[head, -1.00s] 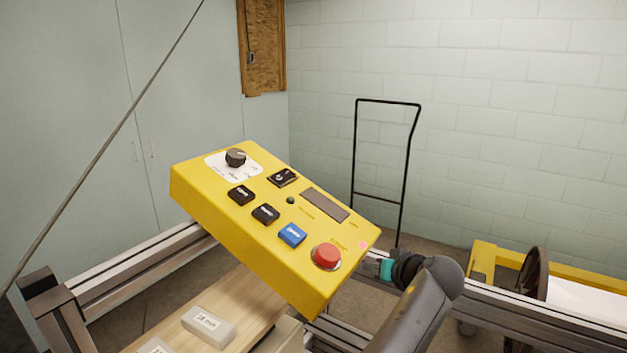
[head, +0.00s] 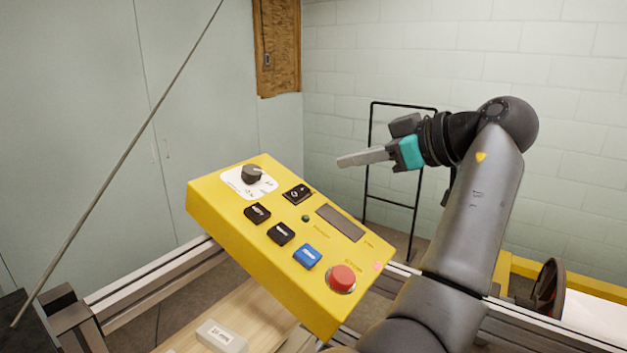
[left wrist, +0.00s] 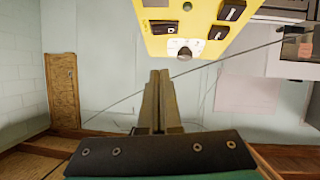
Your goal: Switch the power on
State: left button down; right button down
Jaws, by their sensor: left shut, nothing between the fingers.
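A yellow control box (head: 225,208) stands tilted in the middle of the head view. A small black rocker switch (head: 298,194) with white marks sits near its upper edge, right of a black knob (head: 251,174) on a white plate. The switch's on or off position cannot be read. My left gripper (head: 342,161) is shut and empty, in the air above and to the right of the switch, apart from the box. In the left wrist view, its fingers (left wrist: 160,74) point up toward the box, near the knob and the switch (left wrist: 160,28). My right gripper is not in view.
The box also carries two black buttons (head: 257,213), a blue button (head: 307,256), a red button (head: 341,278) and a dark display (head: 341,222). A thin rod (head: 130,150) slants across the left. A metal rail (head: 150,277) runs behind the box. A black cart frame (head: 402,106) stands behind.

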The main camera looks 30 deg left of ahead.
pick_arm(q)
jog(key=p, duration=0.1)
send_near(299, 185)
jog(key=a+r, duration=0.1)
jog(key=a, duration=0.2)
jog(key=shift+a+r, duration=0.15)
jog(key=shift+r, duration=0.25)
jog(key=shift+w+a+f+p, duration=0.2)
jog(key=shift+a+f, duration=0.15)
jog(key=shift+f, duration=0.25)
jog(key=shift+w+a+f+p, duration=0.15)
jog(key=shift+a+f, duration=0.2)
jog(key=shift+f, duration=0.25)
jog(key=shift+w+a+f, duration=0.15)
jog(key=shift+a+f, duration=0.1)
jog(key=shift+f, duration=0.6)
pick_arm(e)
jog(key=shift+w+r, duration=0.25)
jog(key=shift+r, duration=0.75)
